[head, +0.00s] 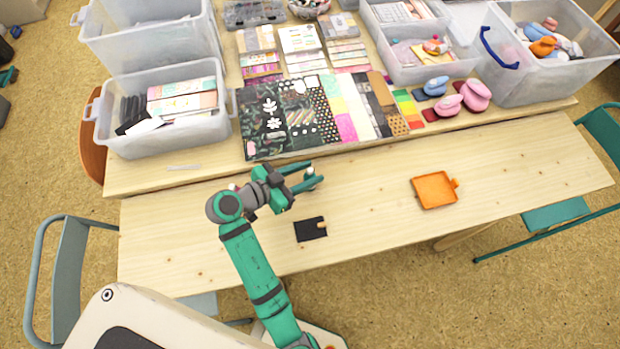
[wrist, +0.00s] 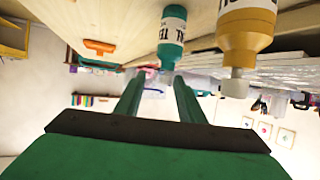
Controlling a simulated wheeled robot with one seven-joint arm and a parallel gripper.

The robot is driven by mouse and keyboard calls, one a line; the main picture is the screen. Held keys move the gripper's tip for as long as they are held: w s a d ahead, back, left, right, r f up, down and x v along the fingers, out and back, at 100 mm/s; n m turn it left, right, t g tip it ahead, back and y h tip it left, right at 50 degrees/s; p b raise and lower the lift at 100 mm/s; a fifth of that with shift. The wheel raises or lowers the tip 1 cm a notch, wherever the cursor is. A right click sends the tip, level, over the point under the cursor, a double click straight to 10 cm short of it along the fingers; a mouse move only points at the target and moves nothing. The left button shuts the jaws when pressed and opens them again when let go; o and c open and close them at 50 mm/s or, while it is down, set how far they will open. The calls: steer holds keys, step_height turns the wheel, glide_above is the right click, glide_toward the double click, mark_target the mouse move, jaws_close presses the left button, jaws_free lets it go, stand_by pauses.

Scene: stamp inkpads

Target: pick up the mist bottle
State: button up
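My gripper (head: 312,173) is low over the near wooden table. In the wrist view its two green fingers (wrist: 157,80) are apart, with nothing held between them. That view is upside down. It shows a teal bottle (wrist: 173,30) with a white label, ahead of the fingers and slightly right of the gap. A larger yellow-orange bottle (wrist: 247,28) with a white cap stands further right, outside the fingers. I cannot tell from the labels which one is the mist bottle. Neither bottle shows clearly in the head view, where the gripper hides that area.
A black pad (head: 311,229) lies just in front of my gripper. An orange tray (head: 435,190) sits to the right. Patterned paper sheets (head: 290,113) and clear bins (head: 165,108) fill the far table. The near table (head: 540,165) is mostly bare.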

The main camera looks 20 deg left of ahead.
steer(key=shift+w+a+x, duration=0.1)
steer(key=shift+a+x, duration=0.05)
steer(key=shift+x, duration=1.15)
steer(key=shift+w+a+x, duration=0.1)
steer(key=shift+a+x, duration=0.1)
steer(key=shift+x, duration=1.15)
